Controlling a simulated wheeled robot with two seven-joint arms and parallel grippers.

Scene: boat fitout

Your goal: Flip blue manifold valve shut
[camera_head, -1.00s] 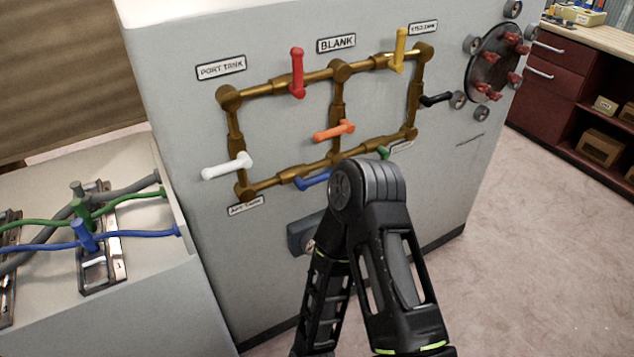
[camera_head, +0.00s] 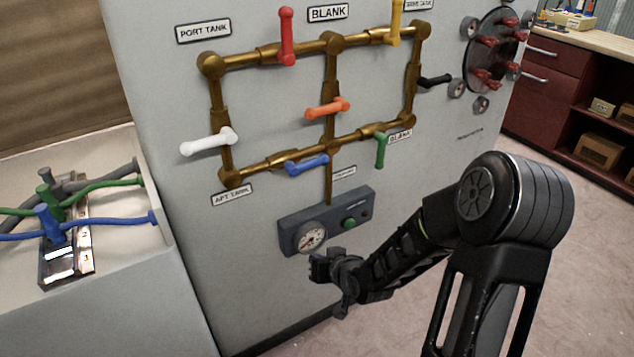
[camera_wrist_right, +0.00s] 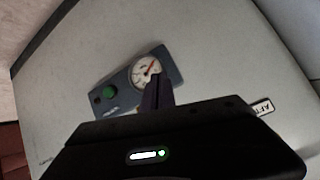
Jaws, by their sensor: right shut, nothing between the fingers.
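The blue valve handle (camera_head: 307,164) is on the lower brass pipe of the manifold (camera_head: 262,164), left of the middle pipe. The gripper is shut and empty. In the right wrist view its dark fingers (camera_wrist_right: 156,95) overlap the lower edge of the gauge (camera_wrist_right: 146,70). The blue handle is not visible in that view. My left gripper is not in view.
Other handles on the manifold are red (camera_head: 287,35), yellow (camera_head: 396,22), orange (camera_head: 327,108), white (camera_head: 208,142), green (camera_head: 381,151) and black (camera_head: 434,81). A gauge box (camera_head: 300,222) with a green button sits under the pipes. A cable tray (camera_head: 115,260) stands at the left.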

